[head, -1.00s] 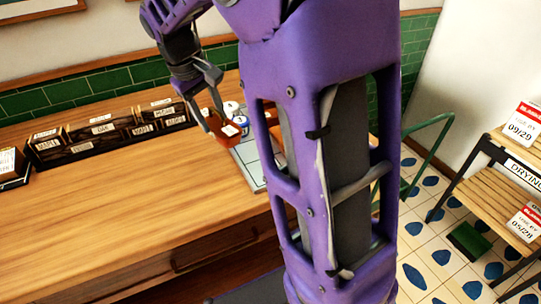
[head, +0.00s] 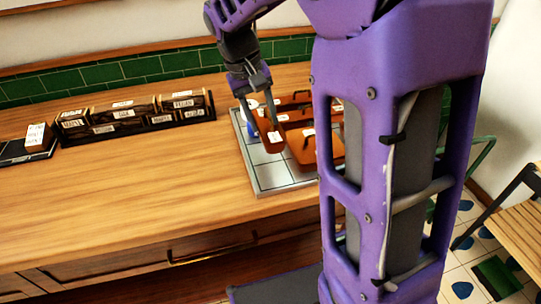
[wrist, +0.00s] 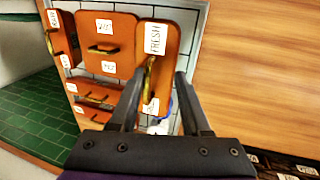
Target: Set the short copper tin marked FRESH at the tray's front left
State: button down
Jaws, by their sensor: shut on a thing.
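The copper tin marked FRESH (head: 268,139) is between the fingers of my gripper (head: 262,108). In the wrist view the tin (wrist: 171,50) shows its FRESH label and a brass handle, with my gripper (wrist: 160,78) shut on it. The tin is over the left part of the grey tiled tray (head: 266,178); I cannot tell whether it touches the tray. Other copper tins stand close to its right, one nearer the front (head: 306,152). The tray's front left tiles are bare. The tray's right side is hidden behind my arm.
A white and blue item (wrist: 160,127) is beside the held tin, partly hidden by a finger. A dark rack of labelled boxes (head: 135,121) stands at the back left of the wooden counter (head: 130,195).

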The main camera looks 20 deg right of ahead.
jog(key=x, duration=0.2)
jog(key=a+x, duration=0.1)
jog(key=x, duration=0.2)
jog(key=a+b+x, duration=0.1)
jog(key=x, duration=0.2)
jog(key=shift+f, duration=0.35)
jog(key=shift+c, duration=1.8)
grip_release()
jog(key=shift+f, duration=0.1)
jog(key=p+v, duration=0.1)
jog(key=v, duration=1.1)
jog(key=shift+p, duration=0.4)
